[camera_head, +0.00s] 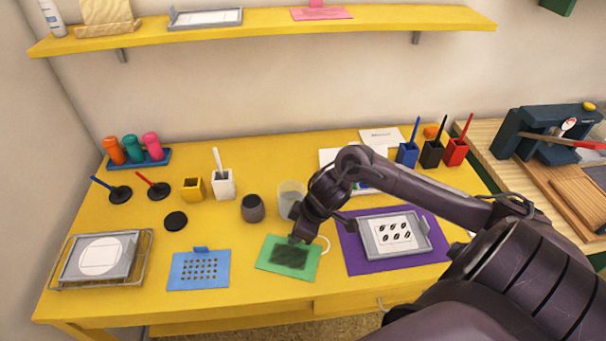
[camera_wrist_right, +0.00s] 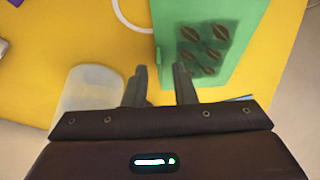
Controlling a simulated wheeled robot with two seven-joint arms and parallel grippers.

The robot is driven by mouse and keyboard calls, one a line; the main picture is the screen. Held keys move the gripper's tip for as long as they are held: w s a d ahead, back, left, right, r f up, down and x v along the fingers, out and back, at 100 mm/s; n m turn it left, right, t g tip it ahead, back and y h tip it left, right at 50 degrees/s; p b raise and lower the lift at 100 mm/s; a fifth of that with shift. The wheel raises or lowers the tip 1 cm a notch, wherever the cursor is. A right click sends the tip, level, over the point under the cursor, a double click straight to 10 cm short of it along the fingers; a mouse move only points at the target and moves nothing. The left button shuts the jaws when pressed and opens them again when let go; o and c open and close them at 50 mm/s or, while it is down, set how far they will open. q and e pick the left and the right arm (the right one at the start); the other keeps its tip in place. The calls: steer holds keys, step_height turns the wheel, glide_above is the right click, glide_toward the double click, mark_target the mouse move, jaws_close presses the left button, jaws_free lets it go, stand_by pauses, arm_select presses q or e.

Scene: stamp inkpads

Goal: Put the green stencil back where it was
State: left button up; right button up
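The green stencil (camera_head: 288,257) lies on the yellow table (camera_head: 140,235), left of the purple mat. Dark oval, leaf-like shapes show in its middle, and it also shows in the right wrist view (camera_wrist_right: 245,40). My right gripper (camera_head: 297,238) is at the stencil's back edge, pointing down. In the wrist view its fingers (camera_wrist_right: 160,88) are apart, with the stencil's near edge running between them. Whether they touch the stencil cannot be told. The stencil's back edge is partly hidden by the gripper. My left gripper is out of view.
A translucent cup (camera_head: 290,190) stands close behind my right gripper, beside a dark grey cup (camera_head: 252,209). A blue stencil (camera_head: 199,271) lies left. A grey tray (camera_head: 395,236) lies on the purple mat (camera_head: 356,262) at right. A yellow shelf (camera_head: 270,27) runs above.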

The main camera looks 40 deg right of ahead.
steer(key=v, duration=1.2)
steer(key=shift+p, duration=0.45)
steer(key=shift+f, duration=0.1)
